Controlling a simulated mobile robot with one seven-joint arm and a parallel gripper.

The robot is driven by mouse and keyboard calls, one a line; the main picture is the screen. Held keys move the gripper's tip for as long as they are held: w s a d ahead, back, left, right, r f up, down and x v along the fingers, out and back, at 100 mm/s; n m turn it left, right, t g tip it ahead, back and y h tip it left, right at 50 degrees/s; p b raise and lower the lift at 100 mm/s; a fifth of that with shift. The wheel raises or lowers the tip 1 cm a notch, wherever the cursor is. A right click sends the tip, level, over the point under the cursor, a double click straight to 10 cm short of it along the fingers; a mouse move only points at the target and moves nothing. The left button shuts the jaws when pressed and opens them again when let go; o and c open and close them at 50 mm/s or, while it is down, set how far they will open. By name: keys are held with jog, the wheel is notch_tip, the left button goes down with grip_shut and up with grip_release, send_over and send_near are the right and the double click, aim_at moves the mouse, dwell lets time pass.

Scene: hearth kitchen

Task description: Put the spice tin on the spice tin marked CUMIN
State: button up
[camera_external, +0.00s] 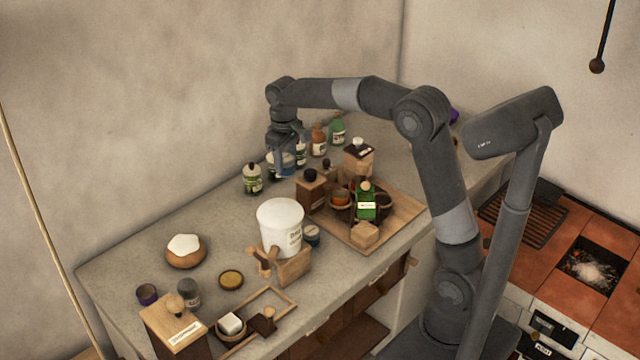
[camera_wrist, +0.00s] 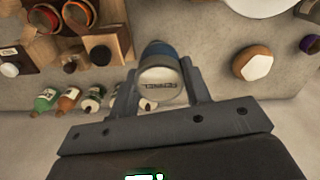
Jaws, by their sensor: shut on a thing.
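My gripper (camera_external: 283,170) is over the back of the counter, beside the row of bottles. In the wrist view its two fingers are shut on a blue spice tin (camera_wrist: 160,85), one on each side. The tin has a pale lid whose upside-down lettering seems to read FENNEL. The tin also shows blue in the external view (camera_external: 287,159), partly hidden by my fingers. I cannot tell whether it touches the counter. A dark blue-grey tin (camera_external: 312,236) stands behind the wooden holder, and a purple tin (camera_external: 147,294) is at the left front. I can read no CUMIN label.
A white tub (camera_external: 281,228) stands mid-counter. A wooden board (camera_external: 399,211) holds crowded boxes and bowls. Bare counter (camera_external: 215,220) lies between tub and wall.

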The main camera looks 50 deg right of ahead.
jog(key=w+d+f, duration=0.1)
jog(key=w+f, duration=0.1)
jog(key=w, duration=0.6)
jog(key=shift+s+d+f, duration=0.1)
jog(key=shift+d+f, duration=0.05)
jog(key=shift+f, duration=7.2)
jog(key=shift+f, duration=0.1)
jog(key=o, duration=1)
